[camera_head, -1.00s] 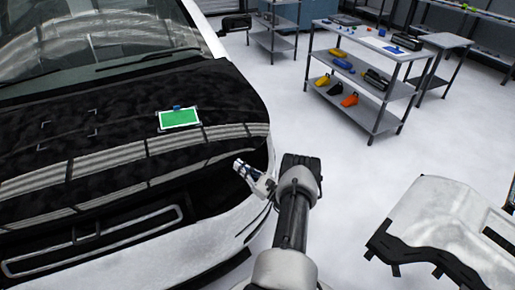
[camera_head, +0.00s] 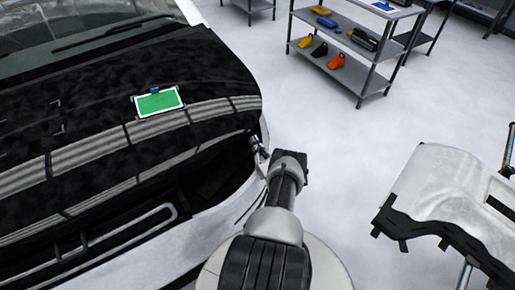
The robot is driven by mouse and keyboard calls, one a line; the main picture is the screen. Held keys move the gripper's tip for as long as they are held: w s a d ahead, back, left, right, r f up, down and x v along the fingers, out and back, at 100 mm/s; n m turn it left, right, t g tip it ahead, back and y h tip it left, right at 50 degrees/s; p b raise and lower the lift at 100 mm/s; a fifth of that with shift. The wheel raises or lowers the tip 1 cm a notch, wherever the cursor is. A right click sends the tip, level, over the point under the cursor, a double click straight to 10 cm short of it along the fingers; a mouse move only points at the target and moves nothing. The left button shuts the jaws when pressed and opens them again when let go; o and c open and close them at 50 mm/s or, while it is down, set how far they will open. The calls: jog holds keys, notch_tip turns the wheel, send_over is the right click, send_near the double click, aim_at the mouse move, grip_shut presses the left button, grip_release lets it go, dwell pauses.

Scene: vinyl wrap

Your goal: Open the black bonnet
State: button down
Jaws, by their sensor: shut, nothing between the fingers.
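The black bonnet (camera_head: 205,75) of a white car fills the left of the view. Its glossy surface reflects striped lights, and a green patch with a white border (camera_head: 158,102) lies on it. A dark gap shows below its front edge, above the grille, so the bonnet may be slightly raised; I cannot tell for sure. My gripper (camera_head: 254,141) is shut and empty at the bonnet's front right corner. It is small in the picture, and I cannot tell whether it touches the edge.
A white car panel with black edging (camera_head: 450,185) rests on a stand at the right. A grey shelf trolley (camera_head: 375,80) with yellow, blue and orange tools stands at the back right. The pale floor (camera_head: 330,140) between them and the car is clear.

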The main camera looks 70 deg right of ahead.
notch_tip(320, 180, up, 6)
jog(key=w+d, duration=0.2)
jog(key=shift+w+d+f+p, duration=0.15)
jog(key=shift+w+d+p, duration=0.1)
jog(key=shift+p, duration=0.1)
